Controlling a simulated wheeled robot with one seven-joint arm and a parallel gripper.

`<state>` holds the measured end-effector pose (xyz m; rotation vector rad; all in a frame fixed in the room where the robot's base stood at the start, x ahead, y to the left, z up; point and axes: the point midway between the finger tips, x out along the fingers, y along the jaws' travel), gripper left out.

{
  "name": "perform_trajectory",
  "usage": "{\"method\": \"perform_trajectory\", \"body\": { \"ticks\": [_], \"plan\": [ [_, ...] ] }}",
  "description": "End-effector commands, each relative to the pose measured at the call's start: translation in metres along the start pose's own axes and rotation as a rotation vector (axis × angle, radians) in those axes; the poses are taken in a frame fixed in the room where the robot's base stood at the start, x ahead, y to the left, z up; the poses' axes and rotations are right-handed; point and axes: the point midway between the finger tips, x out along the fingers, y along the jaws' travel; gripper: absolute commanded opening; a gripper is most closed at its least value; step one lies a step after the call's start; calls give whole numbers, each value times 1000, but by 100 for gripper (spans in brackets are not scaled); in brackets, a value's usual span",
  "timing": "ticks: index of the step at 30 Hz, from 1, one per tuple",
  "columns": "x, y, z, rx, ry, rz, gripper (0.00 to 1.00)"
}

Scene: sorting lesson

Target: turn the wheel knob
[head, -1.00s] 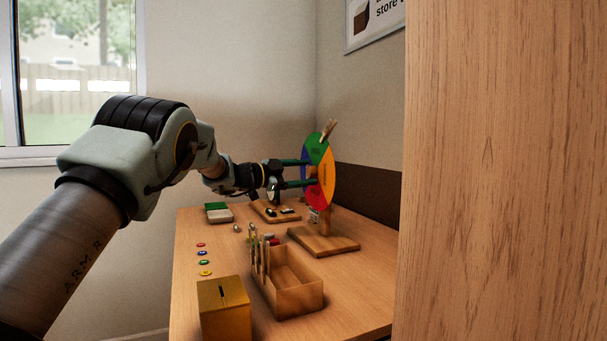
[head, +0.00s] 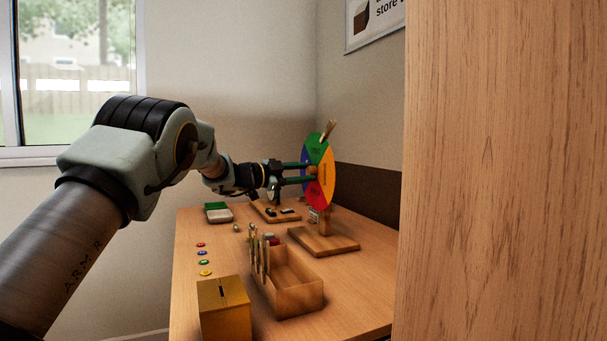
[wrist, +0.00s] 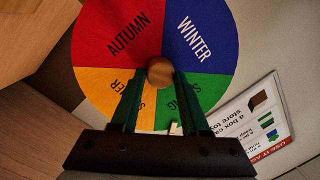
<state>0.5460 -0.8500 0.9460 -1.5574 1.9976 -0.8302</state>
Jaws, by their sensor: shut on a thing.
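The season wheel (head: 321,150) stands upright on a wooden base (head: 325,240) at the back right of the table. It has red, blue, green and yellow-orange quarters. In the wrist view the wheel (wrist: 112,40) reads AUTUMN on red and WINTER on blue. The round wooden knob (wrist: 160,71) sits at the wheel's centre. My gripper (head: 309,172) reaches the wheel from the left. Its two dark green fingers (wrist: 160,78) are shut on the knob, one on each side. A small wooden pointer (head: 328,129) stands at the wheel's upper edge.
A wooden tray with dividers (head: 300,297) and a yellow slotted box (head: 224,309) stand at the front of the table (head: 190,270). Several coloured discs (head: 203,254) lie at the left. A large wooden panel (head: 505,170) fills the right side.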

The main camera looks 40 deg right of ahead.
Motion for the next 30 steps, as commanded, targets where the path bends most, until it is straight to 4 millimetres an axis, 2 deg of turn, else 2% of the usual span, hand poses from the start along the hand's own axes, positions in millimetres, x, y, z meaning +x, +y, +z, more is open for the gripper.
{"method": "perform_trajectory", "body": {
  "ticks": [8,14,30],
  "plan": [
    [0,1,1,29,3,-2,0],
    [0,3,3,125,11,-11,0],
    [0,6,7,609,54,-54,0]
  ]
}}
